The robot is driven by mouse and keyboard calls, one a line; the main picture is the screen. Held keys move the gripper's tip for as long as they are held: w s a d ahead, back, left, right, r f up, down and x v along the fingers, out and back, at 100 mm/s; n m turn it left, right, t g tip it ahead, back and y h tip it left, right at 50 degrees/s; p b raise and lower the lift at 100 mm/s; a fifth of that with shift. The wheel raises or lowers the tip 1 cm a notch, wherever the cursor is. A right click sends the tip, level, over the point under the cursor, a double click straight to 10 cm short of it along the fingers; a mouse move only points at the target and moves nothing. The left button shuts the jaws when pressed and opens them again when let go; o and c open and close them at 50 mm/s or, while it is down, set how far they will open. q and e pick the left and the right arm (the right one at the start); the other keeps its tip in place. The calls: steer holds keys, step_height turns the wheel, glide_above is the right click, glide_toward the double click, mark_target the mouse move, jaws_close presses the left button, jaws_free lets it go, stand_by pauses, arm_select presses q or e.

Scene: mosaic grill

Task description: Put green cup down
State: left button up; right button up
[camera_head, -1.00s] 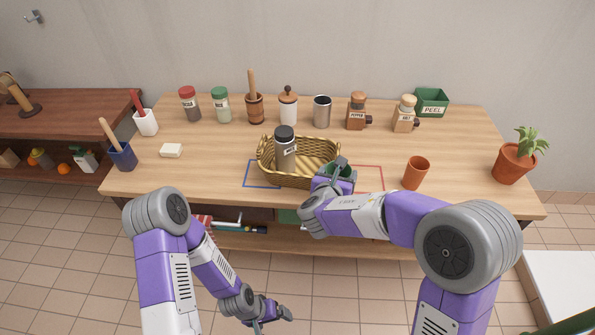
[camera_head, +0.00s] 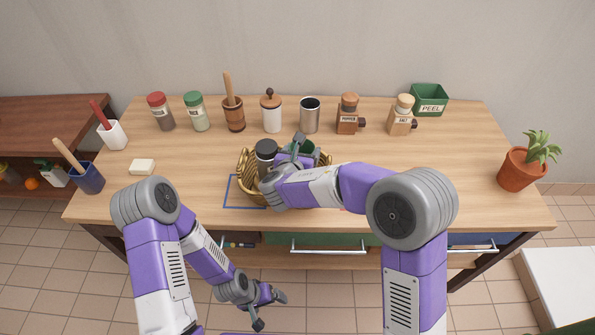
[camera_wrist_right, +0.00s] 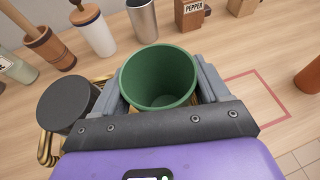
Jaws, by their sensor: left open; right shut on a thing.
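The green cup (camera_wrist_right: 158,78) is upright between the two fingers of my right gripper (camera_wrist_right: 163,88), its empty inside showing in the right wrist view. A black-lidded jar (camera_head: 266,148) stands in the basket, left of the cup. My left gripper (camera_head: 268,307) is open and empty, low in front of the table.
Several jars and mills line the back of the table, with a green PEEL box (camera_head: 430,98) at the right. A blue outline (camera_head: 232,205) and a red outline (camera_wrist_right: 282,90) mark the tabletop.

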step_height(320, 180, down, 7)
steer(key=shift+f+b, duration=0.1)
steer(key=shift+b, duration=0.95)
steer(key=o, duration=0.8)
